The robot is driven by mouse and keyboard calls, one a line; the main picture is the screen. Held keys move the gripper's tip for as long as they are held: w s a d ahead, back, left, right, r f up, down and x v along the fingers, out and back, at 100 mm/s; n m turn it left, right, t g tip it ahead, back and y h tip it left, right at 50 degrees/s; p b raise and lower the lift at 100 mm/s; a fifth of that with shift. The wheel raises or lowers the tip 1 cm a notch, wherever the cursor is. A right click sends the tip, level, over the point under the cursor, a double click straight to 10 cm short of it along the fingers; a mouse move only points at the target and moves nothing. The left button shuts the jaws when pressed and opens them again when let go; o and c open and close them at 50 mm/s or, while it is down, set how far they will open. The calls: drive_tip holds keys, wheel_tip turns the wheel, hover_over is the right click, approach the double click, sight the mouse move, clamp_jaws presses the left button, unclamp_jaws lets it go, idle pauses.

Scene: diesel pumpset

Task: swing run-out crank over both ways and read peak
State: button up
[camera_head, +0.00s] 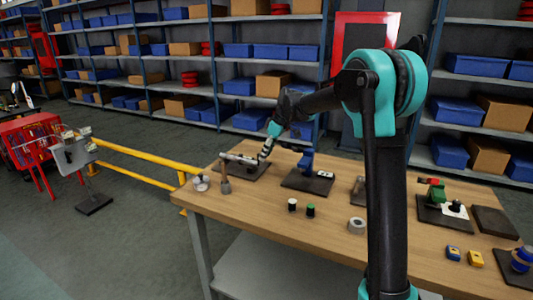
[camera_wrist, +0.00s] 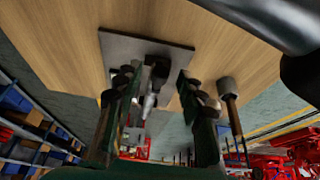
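The fixture that looks like the run-out crank stands on a dark base plate (camera_head: 255,175) at the table's far left corner, with a pale horizontal bar (camera_head: 238,158) on top. My gripper (camera_head: 265,153) is at the bar's right end, with my arm reaching over the table from the right. In the wrist view my gripper (camera_wrist: 158,98) has its two fingers apart. A dark post with a light metal rod (camera_wrist: 149,103) shows between them, in front of the grey base plate (camera_wrist: 118,48). Contact cannot be made out. No readable dial or peak value shows.
A blue fixture (camera_head: 307,160) on its own plate stands just right of my gripper. A brown-handled tool (camera_head: 225,185) and a small pale round part (camera_head: 201,182) lie left. Small cylinders (camera_head: 310,210) and a grey ring (camera_head: 356,226) are in front. A yellow rail (camera_head: 140,157) runs beyond the table.

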clamp_jaws()
drive_tip(key=shift+w, duration=0.1)
drive_tip(key=shift+w+d+f+m+g+y, duration=0.3)
drive_tip(key=shift+w+g+y, duration=0.35)
drive_tip(key=shift+g, duration=0.6)
drive_tip(key=shift+w+d+f+m+g+y, duration=0.35)
drive_tip(key=shift+w+g, duration=0.45)
drive_tip(key=shift+g, duration=0.5)
drive_tip(key=shift+w+d+f+m+g+y, duration=0.2)
drive_tip(key=shift+w+g+y, duration=0.45)
drive_tip(key=shift+g, duration=0.6)
drive_tip(key=shift+f, duration=0.1)
